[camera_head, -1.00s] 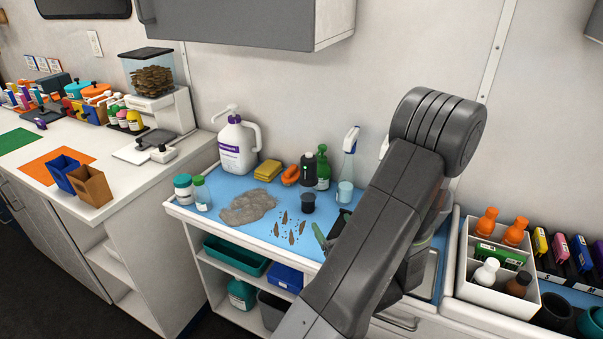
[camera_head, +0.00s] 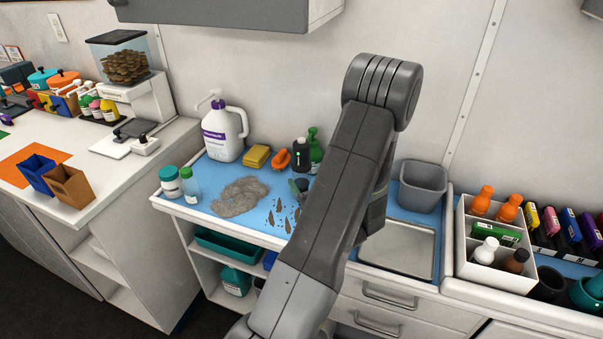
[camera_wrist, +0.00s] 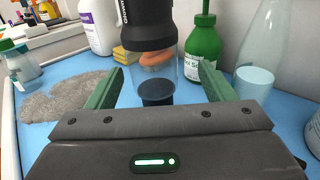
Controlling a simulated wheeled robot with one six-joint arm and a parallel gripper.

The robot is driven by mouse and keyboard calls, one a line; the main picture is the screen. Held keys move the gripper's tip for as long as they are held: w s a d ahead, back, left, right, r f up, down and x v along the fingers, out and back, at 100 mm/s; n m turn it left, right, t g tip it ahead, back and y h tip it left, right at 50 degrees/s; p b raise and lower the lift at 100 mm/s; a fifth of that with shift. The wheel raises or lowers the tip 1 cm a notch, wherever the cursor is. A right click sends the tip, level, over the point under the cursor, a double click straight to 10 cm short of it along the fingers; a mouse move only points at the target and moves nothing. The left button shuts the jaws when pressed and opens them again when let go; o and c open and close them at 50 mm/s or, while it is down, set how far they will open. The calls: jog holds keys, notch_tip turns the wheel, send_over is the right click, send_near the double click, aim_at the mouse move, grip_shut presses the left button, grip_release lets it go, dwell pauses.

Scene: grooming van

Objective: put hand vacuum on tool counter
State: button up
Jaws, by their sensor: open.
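The hand vacuum (camera_head: 300,155) looks to be the dark upright thing on the blue worktop (camera_head: 215,172). In the wrist view the hand vacuum (camera_wrist: 150,25) has a black top, a clear middle and a dark lower end. My gripper (camera_wrist: 160,80) is open, its green fingers to either side of the vacuum's lower part. I cannot tell whether they touch it. In the head view one green fingertip shows beside the vacuum; my arm hides the rest. No counter is labelled; a white counter (camera_head: 150,165) stands at the left.
A green pump bottle (camera_wrist: 203,45) stands close right of the vacuum, with a clear spray bottle (camera_wrist: 258,50) beyond. An orange brush-like thing (camera_head: 278,159) and yellow sponge (camera_head: 257,156) lie behind. Grey fluff (camera_head: 240,197) lies left. Blue and brown boxes stand on the white counter.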

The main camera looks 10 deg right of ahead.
aim_at(299, 161)
jog(key=w, duration=0.1)
jog(key=w+a+p, duration=0.1)
jog(key=w, duration=0.2)
jog(key=shift+a+r, duration=0.1)
jog(key=shift+a, duration=0.2)
jog(key=shift+w+p, duration=0.3)
jog(key=shift+w, duration=0.2)
jog(key=c, duration=1.5)
jog(key=shift+r+b, duration=0.35)
jog(key=shift+r, duration=1.5)
jog(key=s+d+b, duration=0.3)
jog(key=s, duration=1.5)
jog(key=shift+n+y, duration=0.6)
jog(key=shift+y, duration=0.3)
jog(key=w+a+p, duration=0.1)
jog(key=w+a, duration=0.5)
jog(key=w+a+p, duration=0.1)
jog(key=w+a, duration=0.6)
jog(key=w+a+p, duration=0.1)
jog(key=w+a, duration=0.5)
jog(key=w, duration=0.1)
jog(key=shift+w+a+r, duration=0.15)
jog(key=shift+w+r, duration=0.05)
jog(key=shift+r, duration=0.2)
